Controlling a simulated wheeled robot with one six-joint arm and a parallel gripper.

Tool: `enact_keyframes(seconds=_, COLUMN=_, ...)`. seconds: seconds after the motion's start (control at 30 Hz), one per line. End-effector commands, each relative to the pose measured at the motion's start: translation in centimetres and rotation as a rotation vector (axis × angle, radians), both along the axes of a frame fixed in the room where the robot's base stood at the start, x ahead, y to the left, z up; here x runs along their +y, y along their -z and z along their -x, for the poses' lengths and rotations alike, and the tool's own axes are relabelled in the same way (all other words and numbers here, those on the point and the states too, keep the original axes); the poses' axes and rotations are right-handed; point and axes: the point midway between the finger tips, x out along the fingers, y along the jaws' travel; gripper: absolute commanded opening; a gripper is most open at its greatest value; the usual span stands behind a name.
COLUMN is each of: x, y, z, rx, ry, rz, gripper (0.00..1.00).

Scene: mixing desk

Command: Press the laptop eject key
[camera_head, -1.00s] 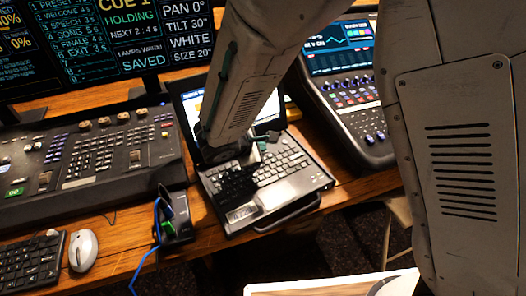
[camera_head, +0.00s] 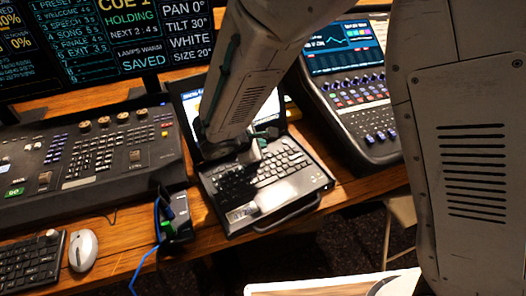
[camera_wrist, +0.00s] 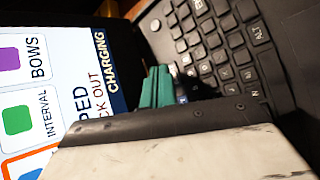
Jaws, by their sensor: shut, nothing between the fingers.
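The open laptop (camera_head: 297,192) stands on the wooden desk, with its black keyboard (camera_head: 285,162) facing up. My gripper (camera_head: 261,146) is shut and empty over the rear part of the keyboard, close to the screen. In the wrist view, my gripper's green fingertips (camera_wrist: 160,88) are together between the laptop screen (camera_wrist: 75,85) and the keys (camera_wrist: 215,40). A small bluish mark shows right beside the tips. I cannot tell which key is the eject key, nor whether the tips touch a key. My arm hides part of the screen and the rear left of the keyboard.
A lighting console (camera_head: 95,155) stands left of the laptop, and a mixer with a screen (camera_head: 350,95) stands right. A small dark holder with a blue cable (camera_head: 178,218) is at the laptop's front left. A mouse (camera_head: 83,250) and keyboard (camera_head: 30,265) lie at the lower left.

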Motion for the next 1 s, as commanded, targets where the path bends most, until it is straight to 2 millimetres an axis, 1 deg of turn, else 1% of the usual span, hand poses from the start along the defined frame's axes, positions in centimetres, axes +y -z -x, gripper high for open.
enact_keyframes(seconds=0.17, x=0.0, y=0.0, z=0.0, rx=0.000, ry=0.000, rz=0.000, gripper=0.00)
enact_keyframes(seconds=0.27, x=0.0, y=-0.3, z=0.0, rx=0.000, ry=0.001, rz=-0.001, gripper=0.00)
enact_keyframes(seconds=0.7, x=0.0, y=-4.5, z=0.0, rx=-0.001, ry=0.000, rz=-0.002, gripper=0.00)
enact_keyframes(seconds=0.83, x=0.0, y=-5.0, z=0.0, rx=0.000, ry=-0.001, rz=-0.001, gripper=0.00)
enact_keyframes(seconds=1.0, x=0.0, y=-5.0, z=0.0, rx=0.000, ry=-0.001, rz=0.001, gripper=0.00)
